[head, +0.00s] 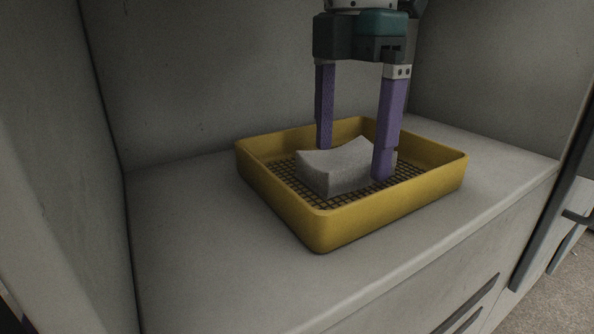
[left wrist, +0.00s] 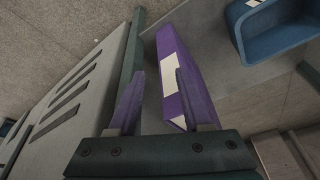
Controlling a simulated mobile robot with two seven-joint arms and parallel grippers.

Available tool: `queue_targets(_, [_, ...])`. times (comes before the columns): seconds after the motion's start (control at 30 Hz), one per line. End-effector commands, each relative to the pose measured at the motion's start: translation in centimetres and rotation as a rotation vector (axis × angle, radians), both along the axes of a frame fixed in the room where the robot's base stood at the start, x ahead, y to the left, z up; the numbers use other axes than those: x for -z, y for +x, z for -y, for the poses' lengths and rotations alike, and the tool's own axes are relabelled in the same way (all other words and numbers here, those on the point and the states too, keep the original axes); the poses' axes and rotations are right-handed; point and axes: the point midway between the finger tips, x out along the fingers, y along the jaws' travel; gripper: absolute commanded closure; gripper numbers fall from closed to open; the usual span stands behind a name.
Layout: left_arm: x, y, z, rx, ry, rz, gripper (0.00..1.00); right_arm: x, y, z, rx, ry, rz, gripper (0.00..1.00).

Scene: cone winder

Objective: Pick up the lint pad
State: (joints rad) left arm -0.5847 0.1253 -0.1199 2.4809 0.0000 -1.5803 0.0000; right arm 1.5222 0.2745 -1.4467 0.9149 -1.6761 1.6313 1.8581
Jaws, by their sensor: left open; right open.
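The lint pad (head: 335,168) is a pale grey block with a slightly dished top. It lies in a yellow tray (head: 345,226) with a dark grid floor, in the head view. My right gripper (head: 353,163) points down over the tray, open. Its purple fingers stand on either side of the pad, one behind it and one at its right front. Whether they touch it I cannot tell. My left gripper (left wrist: 160,82) shows only in the left wrist view, open, away from the pad.
The tray stands on a grey worktop (head: 210,255) between a wall at the back and a panel on the left. The worktop left of the tray is clear. The left wrist view shows a purple box (left wrist: 174,62) with a white label beyond the fingers, and a blue bin (left wrist: 275,32).

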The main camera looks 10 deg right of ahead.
Motion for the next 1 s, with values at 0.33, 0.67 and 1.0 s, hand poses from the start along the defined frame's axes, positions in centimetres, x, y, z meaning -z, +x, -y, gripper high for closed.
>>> queue_targets(0.33, [0.07, 0.15, 0.19, -0.004, -0.007, 0.004, 0.51, 0.32, 0.01, 0.0, -0.001, 0.001, 0.002, 0.11])
queue_targets(0.67, [0.05, 0.18, 0.26, -0.006, -0.01, 0.005, 0.51, 0.32, 0.01, -0.01, -0.001, 0.0, 0.001, 0.48])
queue_targets(1.0, [0.06, 0.19, 0.19, -0.005, -0.008, 0.004, 0.51, 0.32, 0.0, -0.02, -0.001, 0.001, 0.001, 0.81])
